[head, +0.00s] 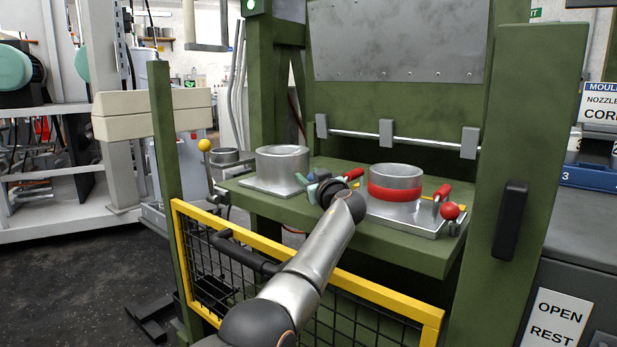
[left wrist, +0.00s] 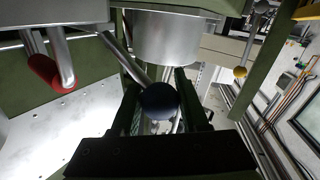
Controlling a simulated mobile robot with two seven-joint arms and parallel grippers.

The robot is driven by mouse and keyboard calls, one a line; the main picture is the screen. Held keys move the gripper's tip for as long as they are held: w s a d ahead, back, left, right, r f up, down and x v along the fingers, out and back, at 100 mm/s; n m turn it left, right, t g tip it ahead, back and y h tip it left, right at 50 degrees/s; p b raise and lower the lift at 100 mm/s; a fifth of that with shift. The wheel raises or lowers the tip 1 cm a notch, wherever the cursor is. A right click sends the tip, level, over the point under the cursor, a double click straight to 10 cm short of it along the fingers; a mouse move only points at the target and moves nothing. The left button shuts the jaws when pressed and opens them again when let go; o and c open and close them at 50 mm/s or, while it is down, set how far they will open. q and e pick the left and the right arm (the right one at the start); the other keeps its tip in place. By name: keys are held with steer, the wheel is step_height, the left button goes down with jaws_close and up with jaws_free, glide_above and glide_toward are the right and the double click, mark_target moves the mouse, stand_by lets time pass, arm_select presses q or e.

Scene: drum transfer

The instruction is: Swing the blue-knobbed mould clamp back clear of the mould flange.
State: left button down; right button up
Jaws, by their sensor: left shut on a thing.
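The blue knob (left wrist: 158,100) of the mould clamp sits between the two fingers of my left gripper (left wrist: 165,98) in the left wrist view, and the gripper is shut on it. A metal bar (left wrist: 122,58) runs up and left from near the knob. In the head view my left gripper (head: 325,188) is over the green bench, between a plain metal cylinder (head: 283,166) and a red-banded cylinder (head: 395,184). The wrist and gripper hide most of the clamp there. A plain metal cylinder (left wrist: 170,38) shows beyond the knob in the wrist view. My right gripper is not in view.
A yellow-topped lever (head: 204,146) is at the left. A yellow-framed mesh guard (head: 390,302) crosses below my arm. Green posts (head: 520,160) flank the bench.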

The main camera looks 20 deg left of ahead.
arm_select(q)
steer(key=shift+d, duration=0.3)
steer(key=c, duration=0.6)
jaws_free()
steer(key=shift+w, duration=0.1)
steer(key=shift+o, duration=0.8)
steer(key=shift+a, duration=0.1)
steer(key=shift+s, duration=0.2)
steer(key=shift+p+v, duration=0.4)
steer(key=shift+v, duration=0.75)
steer(key=p+v, duration=0.2)
steer(key=v, duration=0.8)
